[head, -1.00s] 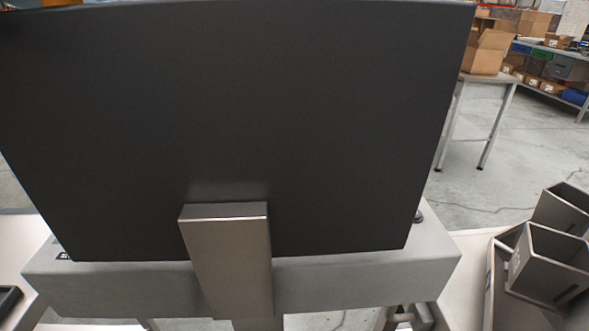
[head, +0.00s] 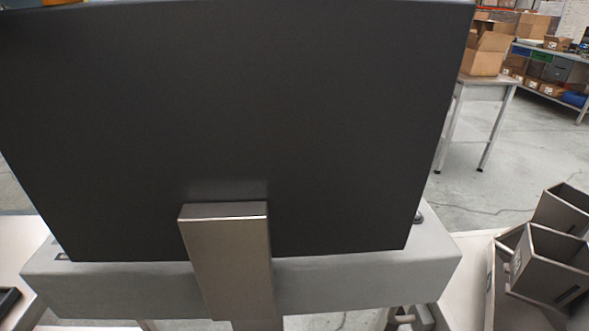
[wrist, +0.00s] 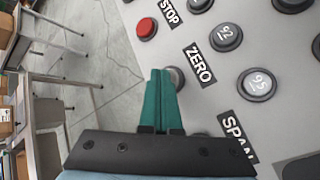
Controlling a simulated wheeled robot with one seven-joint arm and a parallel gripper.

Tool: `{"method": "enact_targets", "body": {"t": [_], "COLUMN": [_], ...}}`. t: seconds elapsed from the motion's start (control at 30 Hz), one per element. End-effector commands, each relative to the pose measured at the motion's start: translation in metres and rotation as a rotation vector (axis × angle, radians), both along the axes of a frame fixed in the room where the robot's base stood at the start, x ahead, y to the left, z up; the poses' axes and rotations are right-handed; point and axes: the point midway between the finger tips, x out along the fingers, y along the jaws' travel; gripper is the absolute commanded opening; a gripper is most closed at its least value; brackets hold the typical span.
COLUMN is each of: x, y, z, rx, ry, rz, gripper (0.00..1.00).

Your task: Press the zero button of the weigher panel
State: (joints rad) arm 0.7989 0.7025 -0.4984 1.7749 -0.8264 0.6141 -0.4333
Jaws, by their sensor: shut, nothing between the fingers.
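In the wrist view, the weigher panel (wrist: 206,100) is a light grey face, tilted in the picture, with round buttons and black labels. The ZERO label (wrist: 200,65) is right of my fingers. The gripper does not show in the head view.
A red button (wrist: 147,28) by the STOP label is above. Numbered dark buttons (wrist: 257,85) are to the right, and the SPAN label (wrist: 238,135) is below. In the head view, a large dark flat surface (head: 240,110) blocks the middle; grey bins (head: 545,262) stand at right.

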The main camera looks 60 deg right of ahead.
Motion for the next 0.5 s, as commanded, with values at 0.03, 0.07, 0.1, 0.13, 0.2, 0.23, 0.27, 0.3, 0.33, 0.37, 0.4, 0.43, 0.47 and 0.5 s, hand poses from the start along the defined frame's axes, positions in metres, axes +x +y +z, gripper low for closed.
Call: {"method": "enact_targets", "body": {"t": [0.03,0.07,0.1,0.13,0.2,0.23,0.27,0.3,0.33,0.37,0.4,0.43,0.47,0.5], "x": [-0.0003,-0.0003,-0.0003,-0.0003,-0.0004,-0.0004,-0.0004,-0.0004,-0.0005,-0.0005,-0.0005,-0.0005,-0.0005,-0.0005], "y": [0.0006,0.0006,0.0006,0.0006,0.0007,0.0008,0.0008,0.0008,0.0008,0.0008,0.0009,0.001,0.001,0.001], "z": [-0.0045,-0.0051,-0.0058,-0.0063,-0.0077,-0.0083,-0.0089,-0.0097,-0.0103,-0.0108,-0.0115,-0.0118,-0.0119,-0.0121], "rx": [0.003,0.004,0.004,0.004,0.004,0.004,0.006,0.006,0.006,0.006,0.006,0.007,0.007,0.007], "ry": [0.003,0.003,0.003,0.004,0.004,0.004,0.004,0.004,0.005,0.006,0.006,0.005,0.005,0.005], "rz": [0.0,0.0,0.0,0.0,0.0,0.0,0.0,0.0,-0.001,0.0,0.0,0.0,0.0,0.0], "gripper": [0.0,0.0,0.0,0.0,0.0,0.0,0.0,0.0,0.0,0.0,0.0,0.0,0.0,0.0]}}
